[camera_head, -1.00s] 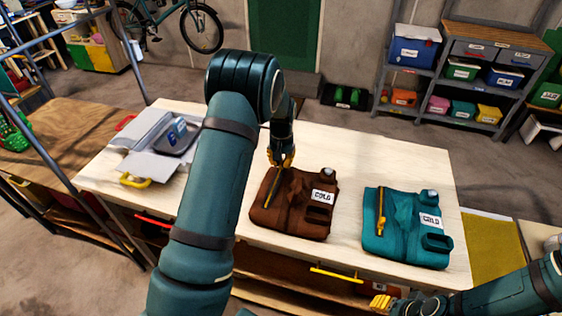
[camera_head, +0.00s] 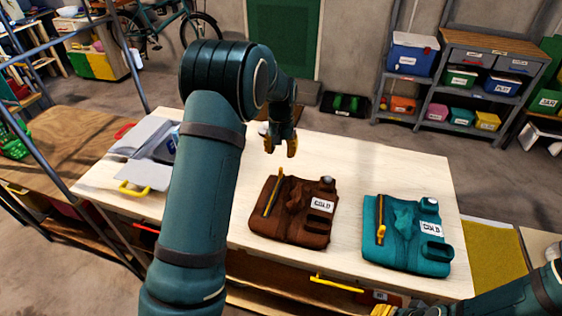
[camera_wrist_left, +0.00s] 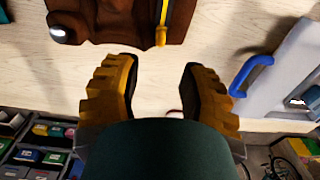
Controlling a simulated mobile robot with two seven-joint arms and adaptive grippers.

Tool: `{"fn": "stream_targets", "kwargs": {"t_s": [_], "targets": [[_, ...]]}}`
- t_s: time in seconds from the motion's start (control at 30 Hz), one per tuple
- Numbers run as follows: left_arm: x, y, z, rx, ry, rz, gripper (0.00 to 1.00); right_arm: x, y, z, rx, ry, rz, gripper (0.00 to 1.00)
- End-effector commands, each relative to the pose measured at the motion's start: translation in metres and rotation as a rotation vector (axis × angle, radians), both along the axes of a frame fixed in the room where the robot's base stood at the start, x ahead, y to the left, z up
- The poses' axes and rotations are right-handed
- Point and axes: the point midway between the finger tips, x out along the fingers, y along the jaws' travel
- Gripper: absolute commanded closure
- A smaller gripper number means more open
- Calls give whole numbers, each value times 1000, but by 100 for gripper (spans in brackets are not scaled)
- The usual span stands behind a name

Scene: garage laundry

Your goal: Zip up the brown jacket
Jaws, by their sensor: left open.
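The brown jacket (camera_head: 298,228) lies folded on the pale table, with a white "COLD" label. A yellow zipper strip (camera_head: 273,194) runs along its left part. My left gripper (camera_head: 281,147) is open and empty, behind the jacket's far edge and apart from it. In the left wrist view, the jacket (camera_wrist_left: 115,22) is at the top, and the zipper strip with its thick yellow end (camera_wrist_left: 161,36) lies beyond my left gripper's spread fingers (camera_wrist_left: 160,90). My right gripper (camera_head: 384,311) barely shows at the bottom edge; its fingers are mostly cut off.
A teal jacket (camera_head: 403,250) with a similar yellow zipper and label lies to the right on the table (camera_head: 385,160). A grey-white item with a yellow handle (camera_head: 134,188) lies at the left, partly behind my left arm. Bare table shows behind both jackets.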

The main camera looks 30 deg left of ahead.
Motion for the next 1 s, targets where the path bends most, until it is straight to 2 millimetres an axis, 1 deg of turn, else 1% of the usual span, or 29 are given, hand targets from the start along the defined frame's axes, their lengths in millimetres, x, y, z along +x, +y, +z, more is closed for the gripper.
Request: {"fn": "stream_targets", "kwargs": {"t_s": [0.03, 0.1, 0.23, 0.4, 0.87, 0.93, 1.0], "targets": [[1, 0, 10, 0, -5, -1, 59, 0, 0, 0, 0, 0, 0, 53], [1, 0, 20, 1, -3, -1, 59, 0, 0, 0, 0, 0, 0, 53], [0, 0, 32, 0, -2, 0, 59, 0, 0, 0, 0, 0, 0, 53], [0, 0, 36, 1, 0, 0, 59, 0, 0, 0, 0, 0, 0, 53], [0, 0, 37, 1, 0, 0, 59, 0, 0, 1, 0, 0, 0, 53], [0, 0, 41, 1, 0, 0, 59, 0, 0, 5, 0, 0, -1, 53], [0, 0, 51, 0, 0, 0, 59, 0, -1, 16, 1, 0, -1, 53]]}}
